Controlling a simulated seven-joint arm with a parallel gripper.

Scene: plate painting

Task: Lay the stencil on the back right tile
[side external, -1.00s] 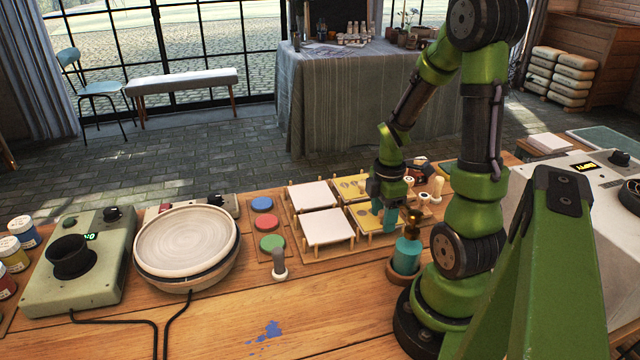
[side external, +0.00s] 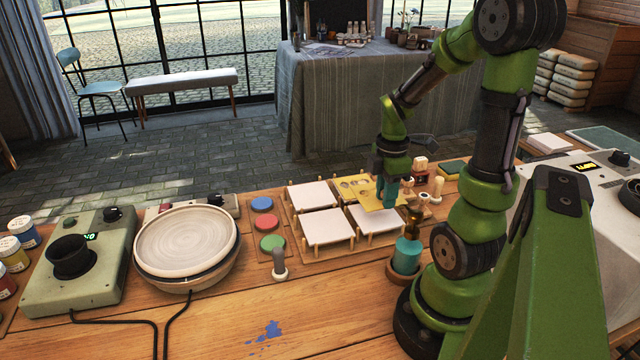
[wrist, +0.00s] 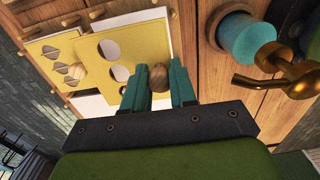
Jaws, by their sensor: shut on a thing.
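My gripper (side external: 385,192) is shut on the wooden knob (wrist: 158,78) of a yellow stencil. The held yellow stencil (wrist: 152,40) has rounded holes; in the side view it (side external: 372,197) hangs above the right-hand tiles. A second yellow stencil (wrist: 42,48), with its own knob and curved holes, lies over the back right place; the held stencil partly hides it in the side view (side external: 343,185). The tile under it is mostly hidden. The front right tile (side external: 367,219) is bare and white.
Two bare white tiles, back left (side external: 308,195) and front left (side external: 325,226), sit among short pegs on the wooden board. A teal pot with a brass nozzle (side external: 407,255) stands close on the right. Coloured pads (side external: 268,222) lie to the left.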

